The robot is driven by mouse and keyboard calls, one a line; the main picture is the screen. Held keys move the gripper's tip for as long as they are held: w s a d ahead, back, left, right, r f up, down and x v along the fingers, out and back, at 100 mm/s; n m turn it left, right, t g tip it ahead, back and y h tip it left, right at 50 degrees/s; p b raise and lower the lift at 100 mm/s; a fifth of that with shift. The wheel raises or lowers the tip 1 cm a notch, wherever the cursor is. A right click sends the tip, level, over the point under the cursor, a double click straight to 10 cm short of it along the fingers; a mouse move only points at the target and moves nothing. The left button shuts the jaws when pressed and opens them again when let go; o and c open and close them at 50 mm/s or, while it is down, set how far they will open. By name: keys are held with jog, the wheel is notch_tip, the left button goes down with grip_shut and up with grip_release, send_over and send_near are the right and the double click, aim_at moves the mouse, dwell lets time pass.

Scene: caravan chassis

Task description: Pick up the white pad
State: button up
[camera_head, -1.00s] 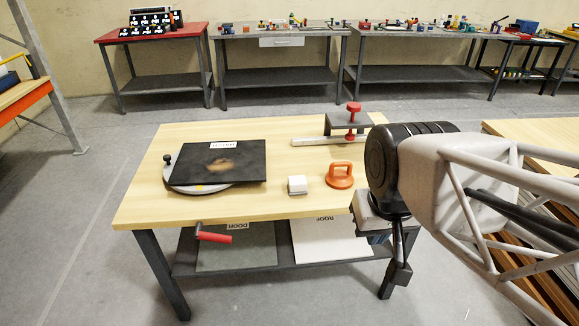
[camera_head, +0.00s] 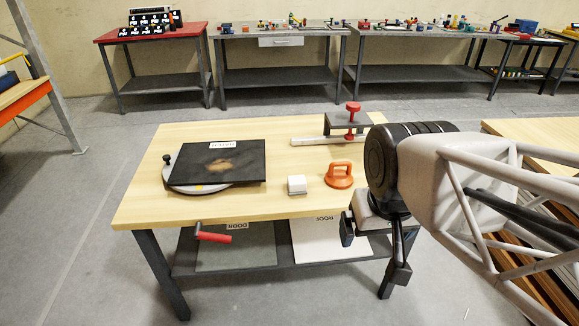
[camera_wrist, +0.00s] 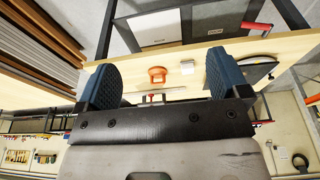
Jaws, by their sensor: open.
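The white pad (camera_head: 297,185) is a small white block lying on the wooden table top near its front edge, left of an orange suction cup. It also shows in the wrist view (camera_wrist: 187,68), between my fingers and nearer the right one. My gripper (camera_head: 373,252) is open and empty. It is at the table's front right corner, to the right of the pad and well apart from it. In the wrist view my two blue-padded fingers (camera_wrist: 161,77) stand wide apart with nothing between them.
The orange suction cup (camera_head: 339,176) stands just right of the pad. A black plate (camera_head: 190,165) on a round turntable lies left. A red-handled clamp (camera_head: 352,118) stands at the back right. Wood is bare around the pad.

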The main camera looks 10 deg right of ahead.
jog(key=n+g, duration=0.3)
jog(key=n, duration=1.5)
send_over(297, 179)
jog(key=f, duration=2.2)
jog(key=shift+s+f, duration=0.3)
jog(key=shift+s, duration=0.05)
jog(key=shift+w+f+n, duration=0.3)
jog(key=shift+f, duration=0.1)
jog(key=shift+f, duration=1.3)
